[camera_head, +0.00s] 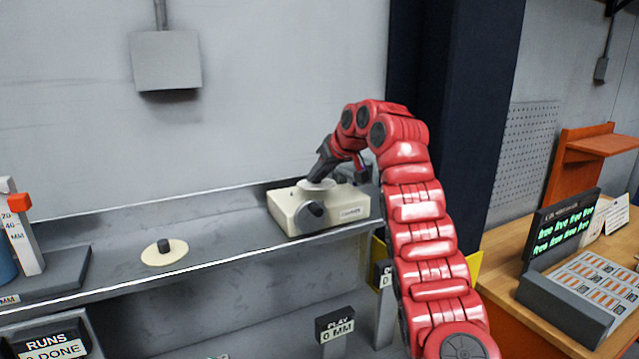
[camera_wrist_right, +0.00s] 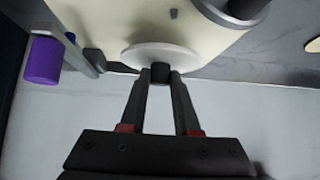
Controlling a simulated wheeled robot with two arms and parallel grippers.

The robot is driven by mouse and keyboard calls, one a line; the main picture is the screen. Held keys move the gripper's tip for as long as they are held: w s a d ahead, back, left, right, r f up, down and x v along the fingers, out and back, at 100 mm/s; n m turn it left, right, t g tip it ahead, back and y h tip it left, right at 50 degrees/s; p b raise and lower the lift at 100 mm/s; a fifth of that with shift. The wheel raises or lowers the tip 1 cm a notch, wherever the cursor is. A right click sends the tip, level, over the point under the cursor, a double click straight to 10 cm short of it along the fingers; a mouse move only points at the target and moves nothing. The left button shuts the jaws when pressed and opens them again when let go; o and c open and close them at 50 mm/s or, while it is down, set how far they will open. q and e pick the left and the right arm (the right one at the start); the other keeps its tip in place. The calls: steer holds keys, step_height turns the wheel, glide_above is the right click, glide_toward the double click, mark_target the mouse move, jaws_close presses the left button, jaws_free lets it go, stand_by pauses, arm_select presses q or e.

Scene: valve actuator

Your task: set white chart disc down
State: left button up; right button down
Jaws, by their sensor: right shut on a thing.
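The white chart disc (camera_head: 316,185) is a thin round plate with a dark knob at its centre. My right gripper (camera_head: 322,174) is over the cream box and shut on that knob. In the right wrist view the disc (camera_wrist_right: 140,53) is just beyond the fingertips (camera_wrist_right: 160,74), with the knob between them. The disc is close over the top of the cream box (camera_head: 345,208); I cannot tell whether it touches. The box stands on the grey shelf and has a dark round knob (camera_head: 312,214) on its front. My left gripper is not in view.
A cream disc with a dark knob (camera_head: 164,252) lies on the grey shelf (camera_head: 225,245), with bare shelf around it. A white scale post with a red slider (camera_head: 19,202) stands at the left. A purple cylinder (camera_wrist_right: 42,60) shows near the box in the right wrist view.

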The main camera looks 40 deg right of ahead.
mark_target(318, 184)
step_height(318, 184, up, 7)
steer(key=p, duration=0.5)
steer(key=shift+r, duration=0.1)
steer(key=shift+n+t, duration=0.3)
steer(key=shift+t, duration=0.4)
steer(key=f+b, duration=0.6)
steer(key=b, duration=0.1)
steer(key=f+b, duration=0.3)
steer(key=shift+w+a+f+b, duration=0.15)
steer(key=shift+w+f+b, duration=0.15)
steer(key=shift+w+f, duration=0.05)
steer(key=shift+r, duration=0.1)
steer(key=shift+f+b, duration=0.45)
steer(key=shift+f, duration=0.15)
steer(key=c, duration=0.6)
jaws_free()
steer(key=shift+o, duration=0.2)
